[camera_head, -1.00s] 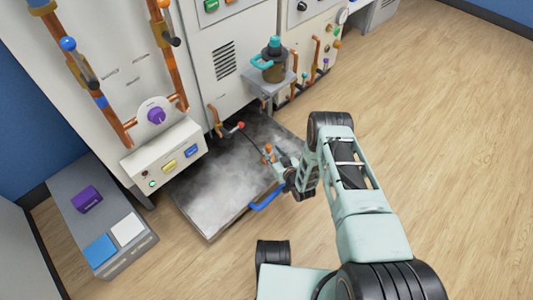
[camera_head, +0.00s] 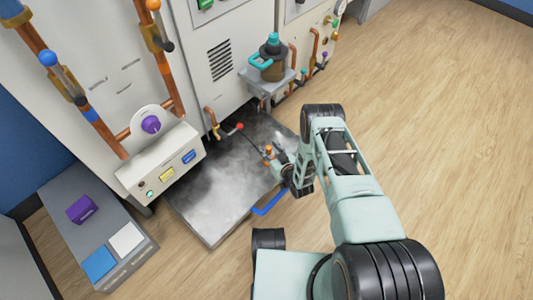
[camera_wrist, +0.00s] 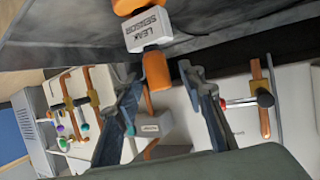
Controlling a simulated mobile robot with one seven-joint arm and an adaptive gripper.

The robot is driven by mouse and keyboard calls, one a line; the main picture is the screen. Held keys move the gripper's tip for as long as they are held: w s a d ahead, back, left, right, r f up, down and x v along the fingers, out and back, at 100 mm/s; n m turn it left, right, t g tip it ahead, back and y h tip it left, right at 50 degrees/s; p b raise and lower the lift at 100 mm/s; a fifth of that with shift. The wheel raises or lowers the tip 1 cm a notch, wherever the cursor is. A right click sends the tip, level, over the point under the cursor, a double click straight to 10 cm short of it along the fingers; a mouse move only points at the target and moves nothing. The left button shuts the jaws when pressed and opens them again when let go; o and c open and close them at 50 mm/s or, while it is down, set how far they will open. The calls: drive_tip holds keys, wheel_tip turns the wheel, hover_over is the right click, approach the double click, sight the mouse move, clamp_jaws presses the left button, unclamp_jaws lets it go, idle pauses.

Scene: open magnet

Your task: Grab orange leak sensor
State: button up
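The orange leak sensor has a white middle block (camera_wrist: 148,30) lettered "LEAK SENSOR", with orange ends above and below it in the wrist view. It shows as a small orange piece (camera_head: 268,149) over the grey tray in the head view. My gripper (camera_wrist: 160,72) is open, with one finger on each side. The sensor's lower orange end shows in the gap between the fingertips, with space visible on both sides. Most of the sensor lies beyond the tips. In the head view my gripper (camera_head: 279,158) is small and partly hidden by my wrist.
The grey, misty tray (camera_head: 210,215) has a blue handle (camera_head: 270,202) at its front. A red-tipped valve lever (camera_head: 239,127) stands close behind the sensor. A shelf with a teal-handled canister (camera_head: 272,60) is above. Open wooden floor (camera_head: 440,130) lies to the right.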

drive_tip(key=shift+w+a+f, duration=0.1)
drive_tip(key=shift+w, duration=0.05)
clamp_jaws()
idle(0.4)
